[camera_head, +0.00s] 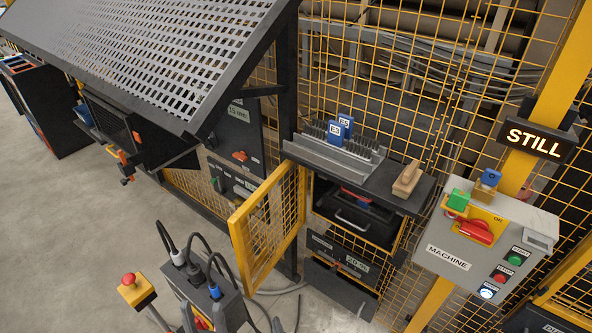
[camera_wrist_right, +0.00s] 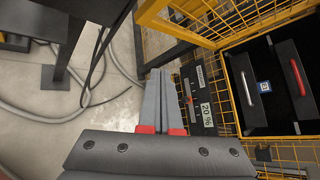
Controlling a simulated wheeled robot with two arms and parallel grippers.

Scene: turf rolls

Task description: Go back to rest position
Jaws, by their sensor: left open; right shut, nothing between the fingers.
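In the right wrist view my right gripper (camera_wrist_right: 160,72) shows with its two grey fingers together, red at their bases, and nothing held between them. It hangs over the concrete floor, to the left of an open yellow mesh door frame and a dark drawer unit. My left gripper is not in view in either picture.
A yellow mesh door (camera_head: 268,225) stands open beside the drawer cabinet (camera_head: 340,265). A grey machine control box (camera_head: 485,240) is at the right. Open floor (camera_head: 90,225) lies at the left.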

